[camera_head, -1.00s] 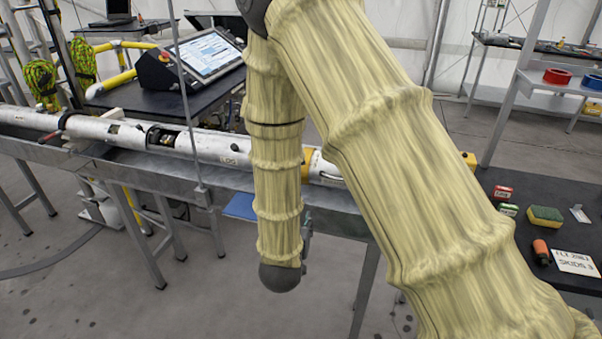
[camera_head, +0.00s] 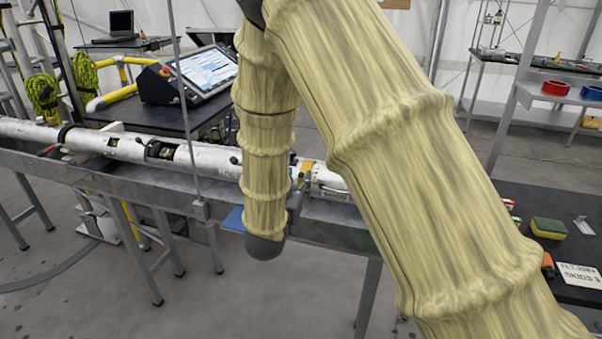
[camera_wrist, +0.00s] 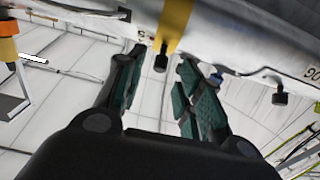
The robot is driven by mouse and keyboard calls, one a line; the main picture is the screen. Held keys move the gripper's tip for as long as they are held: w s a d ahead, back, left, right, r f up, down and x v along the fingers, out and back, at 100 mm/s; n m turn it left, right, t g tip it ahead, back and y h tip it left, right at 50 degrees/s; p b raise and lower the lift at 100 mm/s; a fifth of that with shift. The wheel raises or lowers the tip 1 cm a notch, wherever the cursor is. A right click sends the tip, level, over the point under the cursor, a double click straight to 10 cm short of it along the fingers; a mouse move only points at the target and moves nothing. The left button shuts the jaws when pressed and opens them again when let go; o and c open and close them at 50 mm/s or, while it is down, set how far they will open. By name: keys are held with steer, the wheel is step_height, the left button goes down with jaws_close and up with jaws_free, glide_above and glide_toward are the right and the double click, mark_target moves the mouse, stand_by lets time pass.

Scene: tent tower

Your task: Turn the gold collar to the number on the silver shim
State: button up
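The gold collar (camera_wrist: 174,24) is a yellow band around the long white tube (camera_wrist: 235,40) in the wrist view, with a black knob (camera_wrist: 160,60) hanging below it. My gripper (camera_wrist: 161,66) is open below the tube. Its green-padded fingers stand to either side of the knob, and nothing is visibly held. In the head view, part of the collar (camera_head: 298,173) shows beside my forearm, which hides most of the gripper. A small silver piece (camera_head: 583,225), possibly the shim, lies on the right-hand black table; no number is legible on it.
The tube rests along a grey metal rail (camera_head: 130,178). A second black knob (camera_wrist: 279,97) hangs from the tube at right. The black table (camera_head: 515,195) holds a sponge (camera_head: 549,228), an orange-capped bottle (camera_head: 548,264) and a lettered card (camera_head: 578,274).

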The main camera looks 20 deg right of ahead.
mark_target(301, 175)
steer(key=shift+x, duration=1.85)
steer(key=shift+p, duration=0.3)
jaws_close()
